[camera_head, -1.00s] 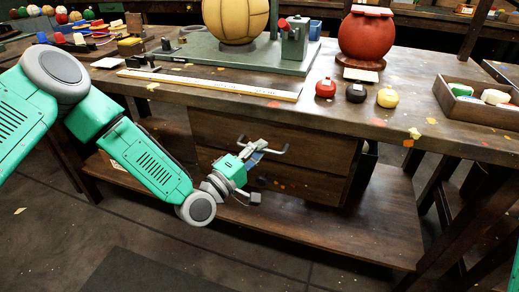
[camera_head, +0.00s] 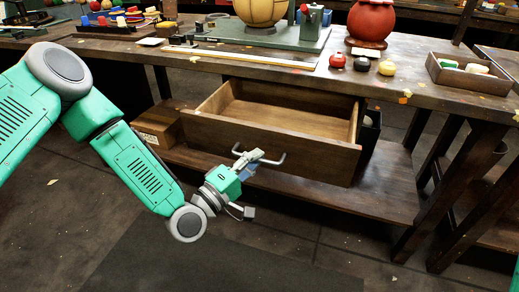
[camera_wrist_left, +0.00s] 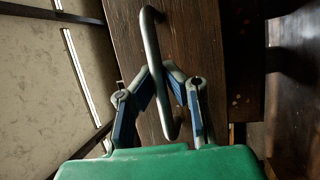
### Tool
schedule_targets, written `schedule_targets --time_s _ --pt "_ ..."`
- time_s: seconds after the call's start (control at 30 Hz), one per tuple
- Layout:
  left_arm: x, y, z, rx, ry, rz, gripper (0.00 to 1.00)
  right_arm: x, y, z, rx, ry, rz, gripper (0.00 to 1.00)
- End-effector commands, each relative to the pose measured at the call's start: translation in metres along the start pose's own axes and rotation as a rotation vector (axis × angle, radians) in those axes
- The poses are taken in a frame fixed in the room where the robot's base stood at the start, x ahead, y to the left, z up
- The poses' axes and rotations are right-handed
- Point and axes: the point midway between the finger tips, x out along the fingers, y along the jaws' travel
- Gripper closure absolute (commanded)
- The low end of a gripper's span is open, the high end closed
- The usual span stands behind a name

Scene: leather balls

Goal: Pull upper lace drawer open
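The upper drawer (camera_head: 280,138) stands pulled far out below the workbench top, and its wooden inside looks empty. Its grey bar handle (camera_head: 272,163) is on the drawer front and also shows in the left wrist view (camera_wrist_left: 152,38). My left gripper (camera_head: 252,158) is at the left part of the handle. In the left wrist view, its two fingers (camera_wrist_left: 160,78) are closed in around the bar from either side. The lower drawer is hidden behind the upper drawer's front. My right gripper is not in view.
The workbench (camera_head: 215,67) carries a red jar (camera_head: 371,22), small round pots (camera_head: 362,64) and an open tray (camera_head: 462,76). A cardboard box (camera_head: 158,126) sits on the lower shelf (camera_head: 385,200) left of the drawer. The floor in front is clear.

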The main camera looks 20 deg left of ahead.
Motion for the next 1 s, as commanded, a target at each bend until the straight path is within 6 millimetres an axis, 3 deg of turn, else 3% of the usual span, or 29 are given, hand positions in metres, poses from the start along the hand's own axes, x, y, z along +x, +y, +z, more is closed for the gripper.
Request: schedule_targets --time_s 0.17,0.53,0.6,0.63,1.0 --pt "-0.0115 -0.0037 0.0036 0.0 -0.001 -0.016 1.0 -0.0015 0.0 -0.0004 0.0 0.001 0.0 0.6" --pt "-0.0129 -0.0045 0.0039 0.001 0.0 -0.018 1.0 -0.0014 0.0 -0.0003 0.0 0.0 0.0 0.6" --pt "-0.0128 -0.0045 0.0037 0.002 0.0 -0.017 0.75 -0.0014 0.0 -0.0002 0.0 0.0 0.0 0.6" --pt "-0.0126 -0.0041 0.0037 0.002 0.0 -0.016 0.69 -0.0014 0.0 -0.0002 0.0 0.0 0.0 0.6" --pt "-0.015 0.0 0.0039 0.001 0.0 -0.006 0.69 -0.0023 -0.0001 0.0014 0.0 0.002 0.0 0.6"
